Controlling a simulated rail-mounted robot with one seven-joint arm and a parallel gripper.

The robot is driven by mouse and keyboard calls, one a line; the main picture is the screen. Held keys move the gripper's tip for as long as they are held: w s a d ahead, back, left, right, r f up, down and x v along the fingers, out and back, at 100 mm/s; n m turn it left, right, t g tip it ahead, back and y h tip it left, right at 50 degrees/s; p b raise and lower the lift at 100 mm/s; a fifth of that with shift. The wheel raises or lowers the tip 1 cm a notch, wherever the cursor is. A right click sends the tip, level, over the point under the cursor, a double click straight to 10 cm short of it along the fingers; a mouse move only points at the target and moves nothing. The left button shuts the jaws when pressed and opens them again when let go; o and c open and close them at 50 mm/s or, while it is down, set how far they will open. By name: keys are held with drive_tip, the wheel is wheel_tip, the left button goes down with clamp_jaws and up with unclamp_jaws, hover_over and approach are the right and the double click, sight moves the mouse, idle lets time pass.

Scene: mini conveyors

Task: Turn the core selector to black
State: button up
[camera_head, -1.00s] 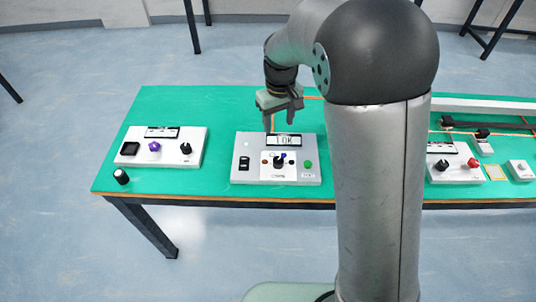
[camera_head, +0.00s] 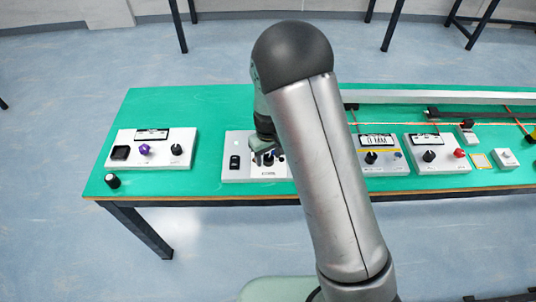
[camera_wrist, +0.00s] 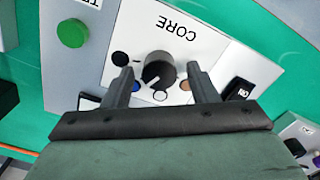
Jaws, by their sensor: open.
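The core selector is a black round knob (camera_wrist: 158,68) with a white pointer line, on a white plate (camera_wrist: 205,45) marked CORE. In the wrist view the pointer faces the lower left, between a blue mark (camera_wrist: 137,87) and a white mark (camera_wrist: 160,97). A black mark (camera_wrist: 120,58) lies left of the knob and a brown mark (camera_wrist: 185,84) to its lower right. My gripper (camera_wrist: 160,71) is open, one finger on each side of the knob with gaps showing. In the head view my gripper (camera_head: 264,150) is low over the panel (camera_head: 232,174), hiding part of it.
A green button (camera_wrist: 72,33) and a black rocker switch (camera_wrist: 238,91) flank the selector plate. Another knob panel (camera_head: 125,160) stands left on the green table (camera_head: 200,120), and more panels (camera_head: 436,166) stand right. A loose black knob (camera_head: 112,180) lies near the table's front left.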

drive_tip(key=c, duration=1)
drive_tip(key=shift+m, duration=0.4)
drive_tip(key=m+b, duration=0.1)
drive_tip(key=m, duration=0.2)
drive_tip(key=shift+d+m, duration=0.1)
drive_tip(key=shift+m, duration=0.3)
drive_tip(key=m, duration=0.5)
drive_tip(key=shift+m, duration=0.3)
drive_tip(key=o, duration=1)
